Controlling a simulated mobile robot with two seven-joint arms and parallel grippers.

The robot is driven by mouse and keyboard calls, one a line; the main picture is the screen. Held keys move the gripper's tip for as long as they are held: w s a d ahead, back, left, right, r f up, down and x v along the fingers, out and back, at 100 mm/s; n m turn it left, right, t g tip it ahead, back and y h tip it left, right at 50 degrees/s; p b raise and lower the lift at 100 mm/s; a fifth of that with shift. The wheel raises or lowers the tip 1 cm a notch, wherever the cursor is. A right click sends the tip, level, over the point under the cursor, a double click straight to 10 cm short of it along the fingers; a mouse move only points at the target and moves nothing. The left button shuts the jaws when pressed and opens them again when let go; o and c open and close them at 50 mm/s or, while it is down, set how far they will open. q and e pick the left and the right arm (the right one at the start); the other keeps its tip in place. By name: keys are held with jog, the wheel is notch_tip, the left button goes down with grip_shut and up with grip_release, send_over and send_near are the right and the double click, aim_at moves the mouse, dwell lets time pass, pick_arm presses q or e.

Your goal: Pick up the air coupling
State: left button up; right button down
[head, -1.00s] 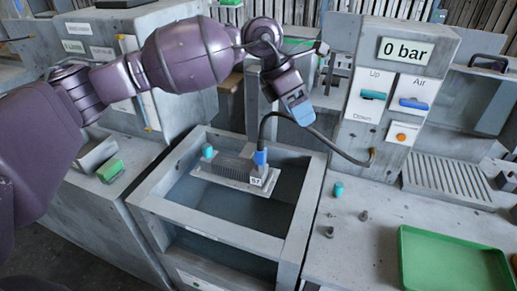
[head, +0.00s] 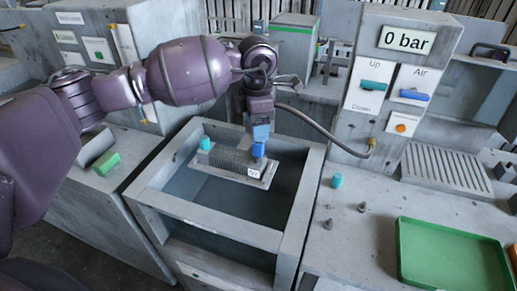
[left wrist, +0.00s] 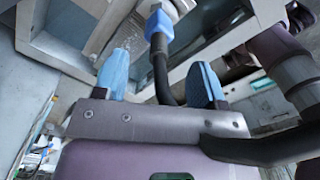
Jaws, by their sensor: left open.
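The air coupling (head: 258,150) is a blue fitting on the end of a dark hose. It stands at the right end of the grey ribbed housing (head: 232,160), over the open tank. My left gripper (head: 260,132) points down just above the coupling, with blue fingertips. In the left wrist view the coupling (left wrist: 159,27) lies beyond the fingertips, roughly centred across the gap, and the hose runs back between the fingers. The left gripper (left wrist: 160,80) is open and empty there. My right gripper is not in view.
The grey tank (head: 210,231) surrounds the housing with raised walls. A teal cap (head: 204,143) is at the housing's left end. The hose (head: 325,132) arcs to the control panel (head: 397,85), which reads 0 bar. A green tray (head: 452,255) lies at right.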

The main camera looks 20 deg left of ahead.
pick_arm(q)
jog(key=shift+d+f, duration=0.1)
jog(key=shift+f, duration=0.4)
jog(key=f, duration=0.3)
jog(key=shift+w+f+p, duration=0.15)
jog(key=shift+w+p, duration=0.05)
jog(key=shift+p, duration=0.15)
jog(key=shift+f, duration=0.5)
jog(key=shift+c, duration=1.4)
jog(key=c, duration=0.7)
jog(key=shift+r, duration=0.1)
jog(key=shift+c, duration=0.2)
jog(key=shift+r, duration=0.2)
notch_tip(320, 180, up, 19)
jog(key=b, duration=0.1)
jog(key=shift+r, duration=0.2)
